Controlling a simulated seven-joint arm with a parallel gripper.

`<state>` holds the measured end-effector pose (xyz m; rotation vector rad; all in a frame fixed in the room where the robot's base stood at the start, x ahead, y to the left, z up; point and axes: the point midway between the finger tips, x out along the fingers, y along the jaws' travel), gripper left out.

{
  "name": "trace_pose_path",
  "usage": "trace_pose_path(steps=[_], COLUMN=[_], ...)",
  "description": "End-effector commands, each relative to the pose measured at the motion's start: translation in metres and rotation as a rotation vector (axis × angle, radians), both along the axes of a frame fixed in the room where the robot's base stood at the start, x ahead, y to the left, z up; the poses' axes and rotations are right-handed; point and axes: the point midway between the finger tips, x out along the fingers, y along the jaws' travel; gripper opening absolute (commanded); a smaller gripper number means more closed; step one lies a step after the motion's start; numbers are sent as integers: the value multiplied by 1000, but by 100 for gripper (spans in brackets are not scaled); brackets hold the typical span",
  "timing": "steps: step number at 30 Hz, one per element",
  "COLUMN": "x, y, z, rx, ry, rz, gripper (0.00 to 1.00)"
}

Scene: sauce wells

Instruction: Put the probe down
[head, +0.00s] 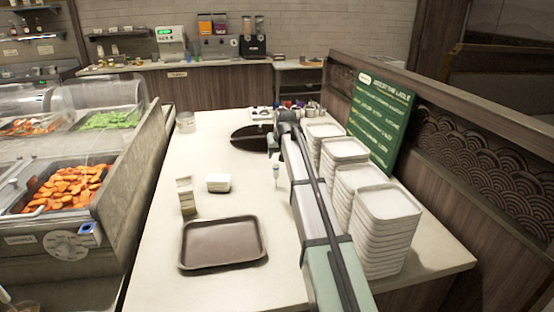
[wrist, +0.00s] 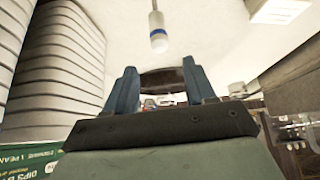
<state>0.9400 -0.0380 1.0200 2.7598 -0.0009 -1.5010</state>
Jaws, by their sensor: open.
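The probe (head: 276,172), a slim white piece with a blue band, is on the pale counter left of my arm. It looks upright, but its contact with the counter is too small to tell. In the wrist view the probe (wrist: 157,28) shows at the top, beyond and apart from the fingertips. My gripper (wrist: 159,66) is open, with two blue-grey fingers and nothing between them. In the head view my gripper (head: 272,142) is near the dark oval on the counter, partly hidden by my arm.
Tall plate stacks (head: 385,240) and a green sign (head: 380,118) stand right of my arm. The dark oval (head: 246,137) lies behind. Counter around the probe is clear.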

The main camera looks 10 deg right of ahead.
Motion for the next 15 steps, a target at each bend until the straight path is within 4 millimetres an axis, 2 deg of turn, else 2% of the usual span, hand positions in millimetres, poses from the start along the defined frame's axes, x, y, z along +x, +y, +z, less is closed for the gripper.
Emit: trace_pose_path(steps=[6,15], x=[-13,-16], y=[0,0], z=[20,25], rx=[0,0], ry=[0,0], rz=[0,0], gripper=[55,55])
